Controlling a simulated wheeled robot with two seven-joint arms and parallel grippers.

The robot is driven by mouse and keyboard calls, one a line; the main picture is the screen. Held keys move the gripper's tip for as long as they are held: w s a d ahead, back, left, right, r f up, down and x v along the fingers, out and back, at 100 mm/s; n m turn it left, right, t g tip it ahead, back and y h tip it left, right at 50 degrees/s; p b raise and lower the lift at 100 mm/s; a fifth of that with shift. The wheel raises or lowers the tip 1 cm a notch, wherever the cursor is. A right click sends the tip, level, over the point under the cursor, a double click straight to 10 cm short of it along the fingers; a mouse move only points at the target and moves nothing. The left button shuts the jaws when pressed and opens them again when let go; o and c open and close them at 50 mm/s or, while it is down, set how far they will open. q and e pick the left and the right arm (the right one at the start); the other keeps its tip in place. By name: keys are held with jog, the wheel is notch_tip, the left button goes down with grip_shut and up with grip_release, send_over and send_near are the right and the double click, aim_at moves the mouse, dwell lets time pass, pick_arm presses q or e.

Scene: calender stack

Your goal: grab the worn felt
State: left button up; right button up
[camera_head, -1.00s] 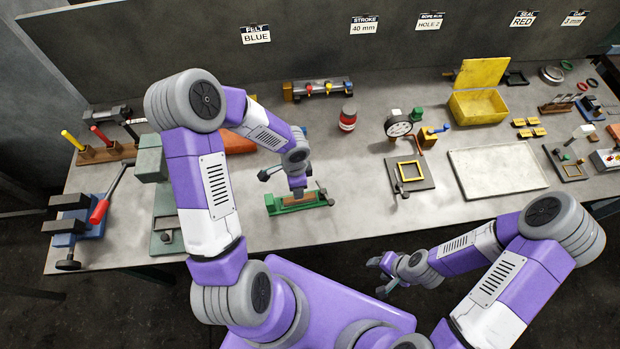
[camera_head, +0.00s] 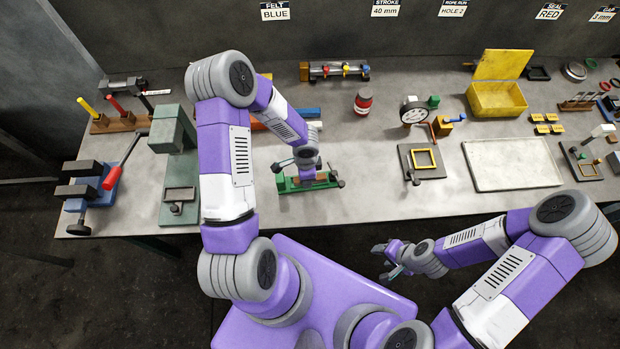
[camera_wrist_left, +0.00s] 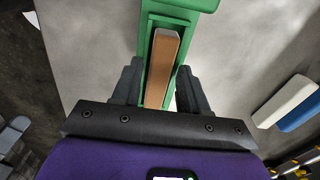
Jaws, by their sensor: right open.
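A brown strip, which looks like the worn felt (camera_wrist_left: 162,70), lies in a green holder (camera_wrist_left: 195,4) in the left wrist view. The green holder also shows on the bench in the head view (camera_head: 289,186). My left gripper (camera_wrist_left: 158,88) is over the strip, one dark finger on each side, with gaps between fingers and strip. It looks open. In the head view my left gripper (camera_head: 307,174) partly hides the strip. My right gripper (camera_head: 384,262) is open and empty, in front of the bench edge.
A white block (camera_wrist_left: 285,100) with a blue one beside it lies right of the holder in the left wrist view. A green press (camera_head: 174,135) stands left of my left arm. A gauge fixture (camera_head: 414,110), framed plate (camera_head: 424,160) and pale tray (camera_head: 512,165) stand to the right.

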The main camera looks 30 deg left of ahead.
pick_arm(q)
grip_shut()
